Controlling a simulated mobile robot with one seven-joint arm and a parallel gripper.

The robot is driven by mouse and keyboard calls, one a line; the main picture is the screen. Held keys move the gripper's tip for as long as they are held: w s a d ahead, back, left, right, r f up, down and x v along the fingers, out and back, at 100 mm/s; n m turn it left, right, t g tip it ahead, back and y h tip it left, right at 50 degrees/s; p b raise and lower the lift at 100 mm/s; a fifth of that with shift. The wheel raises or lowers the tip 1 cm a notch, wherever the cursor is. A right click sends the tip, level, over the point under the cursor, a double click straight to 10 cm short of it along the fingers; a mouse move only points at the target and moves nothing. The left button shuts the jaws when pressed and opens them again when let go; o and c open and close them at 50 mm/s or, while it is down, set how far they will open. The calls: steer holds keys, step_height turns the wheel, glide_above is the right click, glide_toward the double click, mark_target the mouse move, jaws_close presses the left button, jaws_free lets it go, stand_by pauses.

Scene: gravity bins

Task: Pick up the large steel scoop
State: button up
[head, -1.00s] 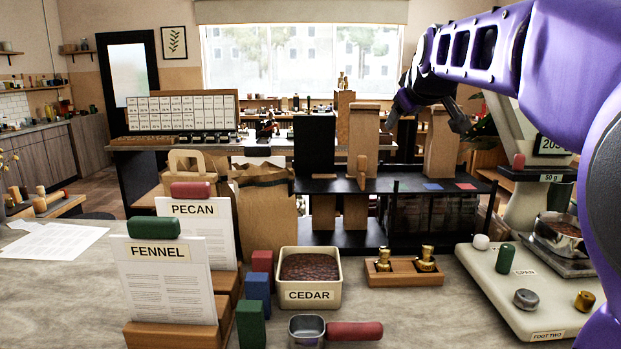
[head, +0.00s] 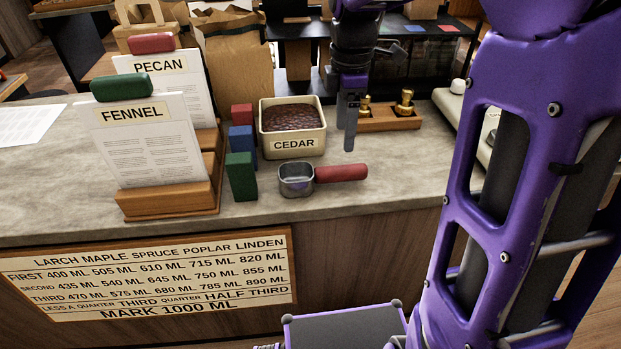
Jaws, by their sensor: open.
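The steel scoop (head: 296,181) lies on the counter in front of the bin labelled CEDAR. Its square metal cup is at the left and its red handle (head: 341,173) points right. The cup looks empty. My gripper (head: 349,125) points down above and behind the handle, just right of the CEDAR bin. It is open and nothing shows between its fingers. The fingers look nearly edge-on here, and they appear apart from the scoop.
The CEDAR bin (head: 293,144) holds dark contents. Red, blue and green blocks (head: 241,176) stand left of the scoop. Card stands labelled FENNEL (head: 172,199) and PECAN are further left. A wooden tray (head: 390,122) with brass weights is behind the gripper. Counter right of the handle is clear.

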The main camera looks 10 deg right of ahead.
mark_target(341, 167)
steer(key=f, duration=0.4)
steer(key=f+b, duration=0.1)
steer(key=f, duration=0.2)
steer(key=f+b, duration=0.1)
steer(key=f, duration=0.3)
steer(key=shift+w+f, duration=0.25)
steer(key=shift+f, duration=0.05)
jaws_close()
stand_by(1.0)
